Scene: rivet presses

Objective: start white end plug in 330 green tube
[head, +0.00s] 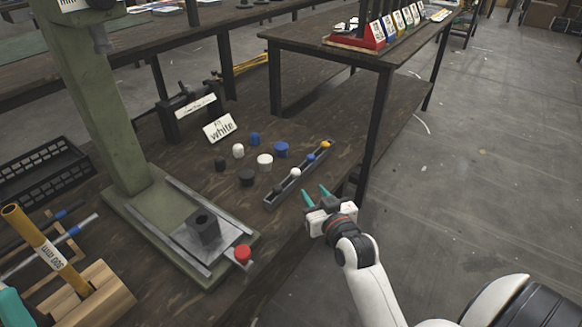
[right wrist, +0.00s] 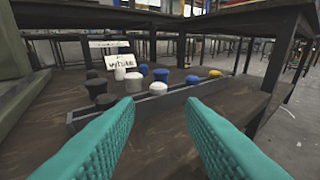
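White end plugs stand on the dark bench: a small one (head: 238,150), a larger one (head: 265,160) and a tiny one (head: 295,172) in the narrow tray. In the right wrist view the larger white plug (right wrist: 133,82) and the tiny one (right wrist: 158,88) show ahead. My right gripper (head: 315,191) is open and empty, by the bench edge in front of the tray. Its teal fingers (right wrist: 158,112) are spread, with nothing between. A teal piece at the lower left edge looks like my left gripper (head: 10,305); its opening is hidden. I see no clearly green tube.
A green press (head: 95,100) with a dark fixture block (head: 204,226) and red button (head: 243,253) stands left. Blue and black plugs surround the white ones, before a "white" card (head: 220,128). A labelled yellow tube (head: 28,232) leans over a wooden rack (head: 85,300).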

